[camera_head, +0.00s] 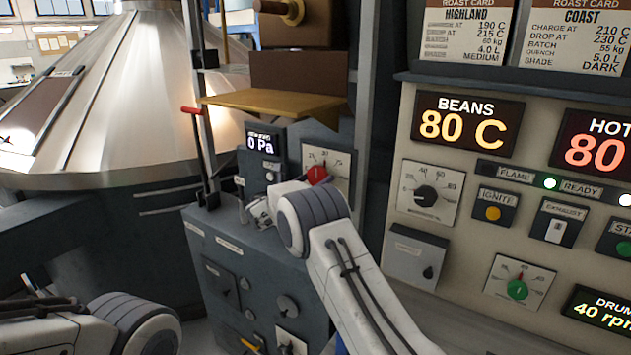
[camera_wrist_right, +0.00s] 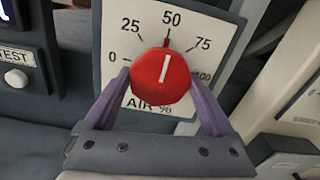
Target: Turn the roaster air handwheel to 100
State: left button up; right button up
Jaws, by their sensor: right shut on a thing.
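The roaster air handwheel is a round red knob (camera_wrist_right: 161,76) on a white dial plate (camera_wrist_right: 222,40) marked 0, 25, 50, 75, 100 and "AIR %". Its white line points nearly straight up, at about 50. My right gripper (camera_wrist_right: 163,80) is shut on the knob, with a purple finger on each side of it. In the head view the red knob (camera_head: 318,174) shows just beyond my right wrist, and the fingers there are mostly hidden. Part of my left arm shows at the lower left, but its gripper is not visible.
A display reading 0 Pa (camera_head: 260,143) and a TEST button (camera_wrist_right: 15,78) are left of the dial. A red-handled lever (camera_head: 192,111) stands farther left. A wooden shelf (camera_head: 275,103) juts out above. The control panel (camera_head: 455,165) rises at right.

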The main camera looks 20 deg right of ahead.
jog(key=m+b, duration=0.2)
jog(key=b, duration=0.2)
jog(key=f+m+b, duration=0.1)
jog(key=b, duration=0.2)
jog(key=shift+m+b, duration=0.4)
jog(key=m+b, duration=0.8)
jog(key=b, duration=0.2)
jog(key=shift+r+b, duration=0.2)
jog(key=shift+b, duration=0.2)
jog(key=m+b, duration=0.2)
jog(key=m, duration=0.1)
jog(key=shift+r+b, duration=0.1)
jog(key=shift+b, duration=0.25)
jog(key=shift+r+m+b, duration=0.15)
jog(key=shift+m+b, duration=0.55)
jog(key=shift+m, duration=0.6)
jog(key=o, duration=1.1)
jog(key=shift+a, duration=0.1)
